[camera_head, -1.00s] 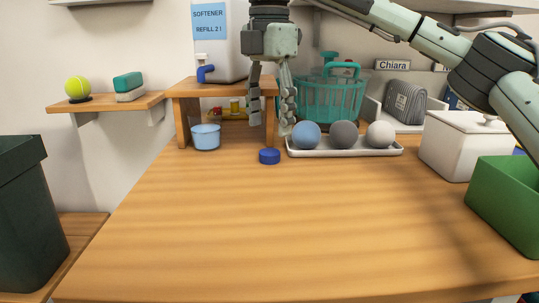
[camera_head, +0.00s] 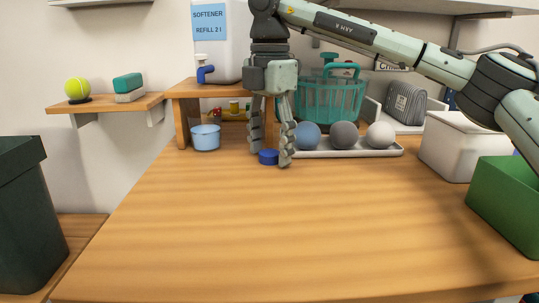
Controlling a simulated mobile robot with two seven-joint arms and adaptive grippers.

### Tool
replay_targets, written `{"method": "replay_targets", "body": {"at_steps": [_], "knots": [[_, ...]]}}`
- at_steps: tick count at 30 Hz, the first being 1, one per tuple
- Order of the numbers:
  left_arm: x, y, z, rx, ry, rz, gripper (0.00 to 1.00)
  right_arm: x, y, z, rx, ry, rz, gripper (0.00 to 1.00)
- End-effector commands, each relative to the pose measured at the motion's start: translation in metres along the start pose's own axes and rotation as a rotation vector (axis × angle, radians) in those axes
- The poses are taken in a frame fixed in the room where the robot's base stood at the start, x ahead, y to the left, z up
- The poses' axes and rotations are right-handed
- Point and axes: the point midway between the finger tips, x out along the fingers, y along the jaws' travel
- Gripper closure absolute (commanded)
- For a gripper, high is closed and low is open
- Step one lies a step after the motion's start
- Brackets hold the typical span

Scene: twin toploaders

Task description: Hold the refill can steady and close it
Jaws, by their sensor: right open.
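The refill can (camera_head: 222,45) is white with a blue label reading "SOFTENER REFILL 2 l" and a blue spout or tap low on its front. It stands on a small wooden riser (camera_head: 188,88) at the back; my right arm hides part of its right side. A round blue cap (camera_head: 268,157) lies on the table in front of the riser. My right gripper (camera_head: 270,160) points down, open, with its fingers on either side of the cap. I cannot tell whether they touch it. My left gripper is not in view.
A light blue cup (camera_head: 206,137) stands left of the cap. A tray (camera_head: 350,153) with three balls is close on the right, before a teal basket (camera_head: 335,100). A white box (camera_head: 455,150) and green bin (camera_head: 505,195) stand at right. The table's front is clear.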

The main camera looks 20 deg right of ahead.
Motion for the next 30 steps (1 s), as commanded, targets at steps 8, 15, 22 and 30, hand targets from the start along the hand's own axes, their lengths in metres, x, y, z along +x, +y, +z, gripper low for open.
{"method": "replay_targets", "body": {"at_steps": [8,15,22,30], "knots": [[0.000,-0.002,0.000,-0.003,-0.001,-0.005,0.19,0.000,0.000,0.000,0.000,0.000,0.000,0.68],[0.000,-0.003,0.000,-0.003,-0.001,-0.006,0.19,-0.001,0.000,0.000,-0.001,0.000,0.000,0.76],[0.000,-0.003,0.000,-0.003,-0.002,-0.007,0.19,-0.003,0.000,0.000,-0.001,0.000,0.001,0.76],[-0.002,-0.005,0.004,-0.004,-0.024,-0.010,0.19,-0.032,0.001,-0.001,-0.001,-0.001,0.002,0.76]]}}
